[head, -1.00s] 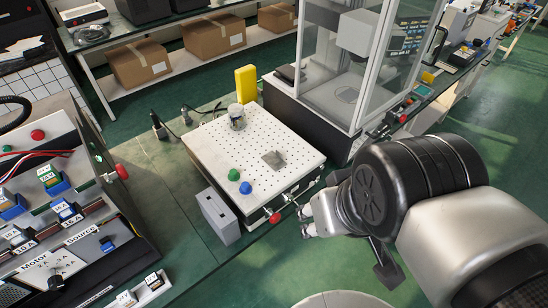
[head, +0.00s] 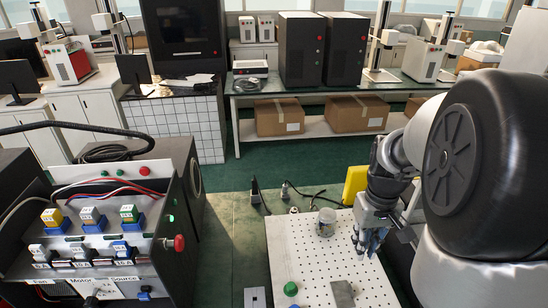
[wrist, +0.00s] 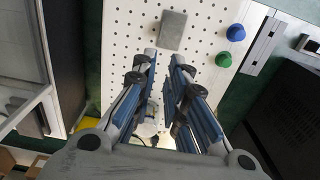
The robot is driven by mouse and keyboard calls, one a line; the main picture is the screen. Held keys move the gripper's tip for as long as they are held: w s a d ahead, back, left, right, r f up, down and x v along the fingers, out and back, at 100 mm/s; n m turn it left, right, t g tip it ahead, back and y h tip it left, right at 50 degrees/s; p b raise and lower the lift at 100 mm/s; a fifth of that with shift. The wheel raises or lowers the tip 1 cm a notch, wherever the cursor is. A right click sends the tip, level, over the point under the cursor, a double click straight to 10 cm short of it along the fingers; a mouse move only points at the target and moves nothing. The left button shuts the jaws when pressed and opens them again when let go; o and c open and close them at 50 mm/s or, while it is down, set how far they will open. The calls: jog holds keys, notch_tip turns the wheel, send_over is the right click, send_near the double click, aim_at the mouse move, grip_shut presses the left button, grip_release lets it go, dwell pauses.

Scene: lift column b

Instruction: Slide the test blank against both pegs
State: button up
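The test blank, a small grey metal square (head: 343,293), lies flat on the white perforated board (head: 290,250) near the bottom of the head view. It also shows near the top of the wrist view (wrist: 173,31). The green peg (head: 291,289) stands left of it, apart from it. In the wrist view, the blue peg (wrist: 236,32) and green peg (wrist: 223,60) stand to the right of the blank, with bare board between. My gripper (wrist: 164,57) is open and empty, its blue-padded fingers above the board. The head view shows it from the side (head: 366,243).
A clear jar (head: 326,222) stands on the board's far part. A yellow block (head: 355,184) is just beyond the board. A grey slotted block (head: 254,298) stands left of the board. A panel with cables and coloured modules (head: 90,245) is at left.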

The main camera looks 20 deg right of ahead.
jog(key=b, duration=0.6)
send_near(350, 285)
notch_tip(350, 285, down, 9)
jog(key=shift+f, duration=0.1)
jog(key=shift+c, duration=0.5)
grip_shut()
